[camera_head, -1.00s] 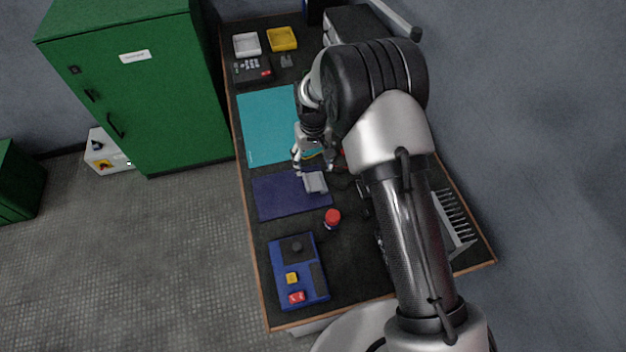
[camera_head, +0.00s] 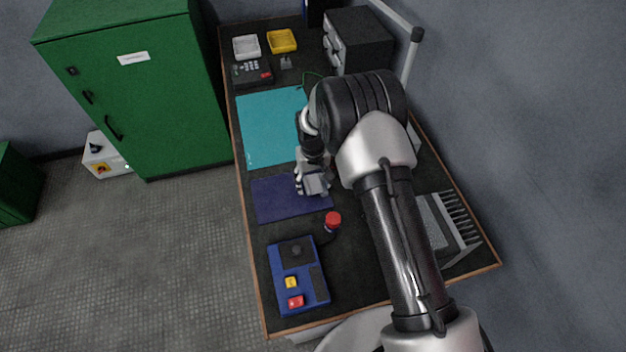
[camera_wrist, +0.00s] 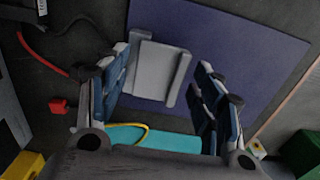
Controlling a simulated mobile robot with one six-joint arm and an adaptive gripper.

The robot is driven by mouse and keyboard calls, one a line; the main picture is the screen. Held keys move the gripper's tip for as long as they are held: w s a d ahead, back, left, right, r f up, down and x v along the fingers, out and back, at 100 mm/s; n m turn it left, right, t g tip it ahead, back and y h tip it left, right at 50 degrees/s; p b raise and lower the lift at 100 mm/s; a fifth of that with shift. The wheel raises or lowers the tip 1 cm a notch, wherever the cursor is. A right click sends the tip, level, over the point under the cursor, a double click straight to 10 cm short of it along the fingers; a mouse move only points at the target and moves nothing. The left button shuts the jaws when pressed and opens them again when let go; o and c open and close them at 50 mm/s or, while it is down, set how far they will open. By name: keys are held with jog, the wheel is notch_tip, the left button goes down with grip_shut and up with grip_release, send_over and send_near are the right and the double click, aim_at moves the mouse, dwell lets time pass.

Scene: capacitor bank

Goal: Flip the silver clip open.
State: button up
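A silver-grey piece with raised side edges, which looks like the silver clip (camera_wrist: 157,70), lies on the dark blue mat (camera_wrist: 240,45) in the wrist view. My gripper (camera_wrist: 163,62) is open, with one finger on each side of the piece. The left finger is close to its left edge, and a gap shows on the right. I cannot tell whether the finger touches it. In the head view my gripper (camera_head: 311,181) is over the right part of the blue mat (camera_head: 275,200) and largely hides the silver piece.
A red-capped container (camera_head: 333,221) stands just below the mat's right corner. A blue control box (camera_head: 298,274) is nearer the front. A teal mat (camera_head: 268,125) lies behind. A grey finned unit (camera_head: 455,222) is at the right, and a drawer cabinet (camera_head: 358,42) is at the back.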

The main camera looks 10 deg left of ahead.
jog(key=c, duration=0.8)
jog(key=shift+w+d+g+y+b, duration=0.1)
jog(key=shift+d+g+y+b, duration=0.15)
jog(key=shift+y, duration=0.3)
jog(key=shift+w+d+g+y+b, duration=0.15)
jog(key=shift+g+y+b, duration=0.15)
jog(key=shift+y, duration=0.25)
jog(key=shift+c, duration=0.2)
jog(key=shift+s+r+y, duration=0.1)
jog(key=shift+r+y, duration=0.1)
jog(key=shift+y, duration=0.1)
jog(key=o, duration=1.1)
jog(key=shift+c, duration=0.2)
jog(key=v, duration=1.2)
